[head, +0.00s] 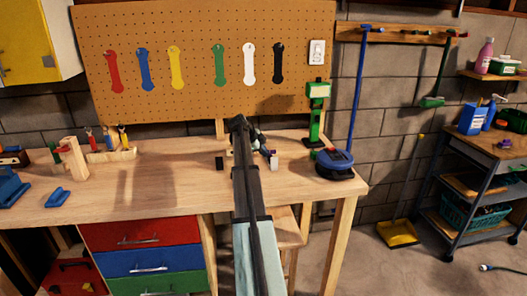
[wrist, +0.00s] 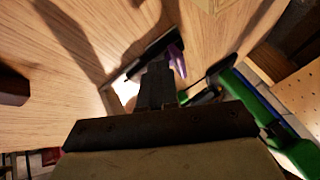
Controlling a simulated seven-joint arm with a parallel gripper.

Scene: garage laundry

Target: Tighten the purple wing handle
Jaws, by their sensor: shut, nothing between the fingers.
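A purple part (wrist: 176,57), likely the wing handle, shows in the wrist view just beyond and right of my fingertips. It is partly covered by a dark bar, and I cannot tell whether the fingers touch it. My gripper (wrist: 158,68) is shut and empty, its dark fingers close together over the bench. In the head view, a small white piece with a purple top (head: 273,158) stands on the workbench right of my arm. My arm hides much of that spot, and the fingertips cannot be made out there.
The wooden workbench (head: 180,190) has bare room left of my arm. A green stand (head: 316,115) and a blue round-bodied tool (head: 334,162) are at its right end. A small dark block (head: 219,163) sits left of my arm. A pegboard (head: 200,60) rises behind.

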